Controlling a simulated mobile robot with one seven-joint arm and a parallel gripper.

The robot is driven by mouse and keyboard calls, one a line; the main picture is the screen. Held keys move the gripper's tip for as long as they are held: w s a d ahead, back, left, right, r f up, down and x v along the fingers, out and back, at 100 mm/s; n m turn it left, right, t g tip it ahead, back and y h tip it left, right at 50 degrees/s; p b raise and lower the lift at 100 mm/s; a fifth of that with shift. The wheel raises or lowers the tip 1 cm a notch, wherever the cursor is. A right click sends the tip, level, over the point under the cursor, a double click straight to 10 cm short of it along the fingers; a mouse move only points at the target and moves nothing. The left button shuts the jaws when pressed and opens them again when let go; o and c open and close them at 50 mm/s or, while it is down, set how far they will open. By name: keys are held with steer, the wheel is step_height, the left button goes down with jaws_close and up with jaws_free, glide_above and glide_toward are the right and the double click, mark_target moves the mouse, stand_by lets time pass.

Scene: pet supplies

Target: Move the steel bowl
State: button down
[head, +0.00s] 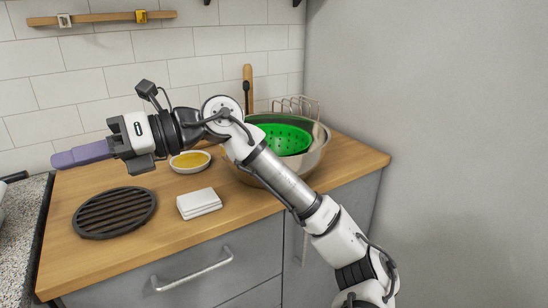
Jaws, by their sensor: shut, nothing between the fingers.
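The steel bowl (312,160) stands on the right side of the wooden counter, close to the grey panel. A green colander (285,140) sits inside it. My arm passes in front of the bowl and hides part of its left and front side. My gripper (64,159) is at the left of the head view, its purple fingers pointing left. It is shut and empty, held above the counter and well apart from the bowl.
On the wooden counter (75,250) are a black round trivet (115,212), folded white cloths (199,203) and a small white dish of something yellow (190,161). A wire rack (298,104) and a wooden piece (248,88) show behind the bowl. A grey panel (430,120) bounds the right.

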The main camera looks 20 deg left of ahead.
steer(key=w+d+f+m+t+h, duration=0.1)
steer(key=w+d+f+m+t, duration=0.1)
steer(key=w+t, duration=0.35)
steer(key=w+d+f+m+t, duration=0.2)
steer(key=w, duration=0.6)
steer(key=m+t+h, duration=0.6)
steer(key=t+h, duration=0.2)
glide_toward(298, 156)
steer(key=s+d+r, duration=0.1)
steer(key=s+d, duration=0.2)
steer(key=s, duration=0.1)
steer(key=shift+g, duration=0.25)
steer(key=x, duration=0.3)
steer(key=w+a+x, duration=0.1)
steer(key=x, duration=0.6)
steer(key=shift+w+a+r, duration=0.2)
steer(key=shift+w+a, duration=0.05)
steer(key=shift+a, duration=0.05)
steer(key=shift+w+a+f+m+p, duration=0.1)
steer(key=shift+w+a+m+p, duration=0.25)
steer(key=shift+w+a, duration=0.1)
